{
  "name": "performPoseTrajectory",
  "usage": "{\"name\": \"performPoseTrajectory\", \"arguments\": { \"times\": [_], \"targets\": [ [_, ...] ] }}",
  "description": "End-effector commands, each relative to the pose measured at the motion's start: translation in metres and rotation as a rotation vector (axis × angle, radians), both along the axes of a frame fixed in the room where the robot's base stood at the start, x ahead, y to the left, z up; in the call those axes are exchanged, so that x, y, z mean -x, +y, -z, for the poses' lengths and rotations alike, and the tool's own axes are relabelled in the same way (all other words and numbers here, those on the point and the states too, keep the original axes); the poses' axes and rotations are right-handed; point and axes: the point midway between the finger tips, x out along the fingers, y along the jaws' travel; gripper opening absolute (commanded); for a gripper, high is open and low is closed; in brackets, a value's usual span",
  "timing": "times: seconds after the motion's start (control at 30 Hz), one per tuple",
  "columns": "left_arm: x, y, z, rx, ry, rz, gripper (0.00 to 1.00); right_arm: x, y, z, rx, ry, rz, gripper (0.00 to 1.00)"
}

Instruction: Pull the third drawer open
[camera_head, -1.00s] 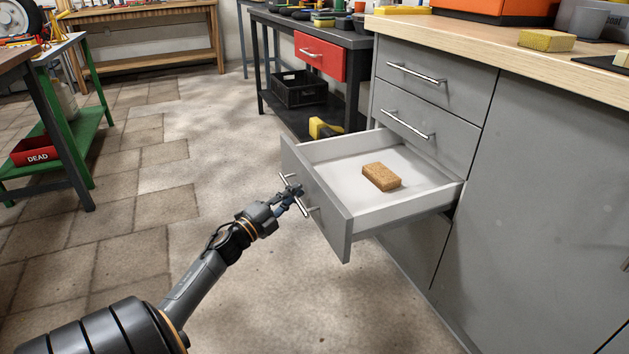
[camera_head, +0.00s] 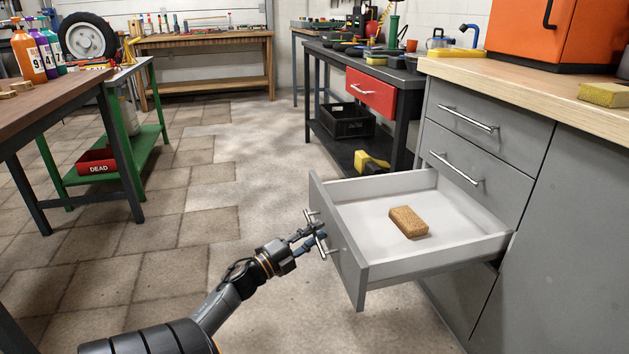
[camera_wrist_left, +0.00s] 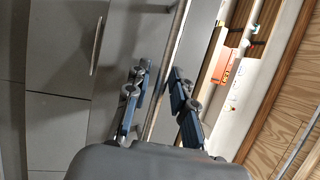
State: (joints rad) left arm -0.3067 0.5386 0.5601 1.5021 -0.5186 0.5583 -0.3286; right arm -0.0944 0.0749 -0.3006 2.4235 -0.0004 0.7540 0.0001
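The third drawer (camera_head: 352,262) of the grey cabinet stands pulled far out, below two shut drawers. A brown sponge-like block (camera_head: 408,222) lies inside it. The drawer's bar handle (camera_head: 326,251) is on its front; it also shows in the left wrist view as a slanted bar between the fingers. My left gripper (camera_head: 312,239) is at this handle. In the left wrist view its fingers (camera_wrist_left: 158,100) are apart, one on each side of the bar, with gaps visible. Whether either finger touches the bar is unclear. My right gripper is not in view.
The upper drawers (camera_head: 470,118) are shut. A dark workbench with a red drawer (camera_head: 371,93) stands behind, with a black crate (camera_head: 348,120) on its lower shelf. A green shelf stand (camera_head: 115,165) is at the left. The floor (camera_head: 200,215) between is clear.

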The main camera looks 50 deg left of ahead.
Motion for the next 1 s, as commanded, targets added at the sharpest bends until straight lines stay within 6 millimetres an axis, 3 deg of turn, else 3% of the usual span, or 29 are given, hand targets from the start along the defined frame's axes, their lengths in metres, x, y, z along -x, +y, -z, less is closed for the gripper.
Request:
{"name": "performPoseTrajectory", "arguments": {
  "times": [0.3, 0.43, 0.8, 1.0],
  "targets": [
    [0.001, 0.001, 0.000, 0.001, -0.001, -0.003, 0.34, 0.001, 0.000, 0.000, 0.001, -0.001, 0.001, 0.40],
    [0.011, 0.001, 0.003, 0.002, 0.002, -0.004, 0.34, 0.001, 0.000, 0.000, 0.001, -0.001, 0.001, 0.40],
    [0.084, 0.000, 0.017, 0.001, 0.003, -0.004, 0.34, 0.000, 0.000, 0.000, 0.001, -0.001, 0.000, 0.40],
    [0.111, 0.000, 0.021, 0.001, 0.000, -0.002, 0.34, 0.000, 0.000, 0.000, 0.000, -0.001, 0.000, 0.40]
  ]
}}
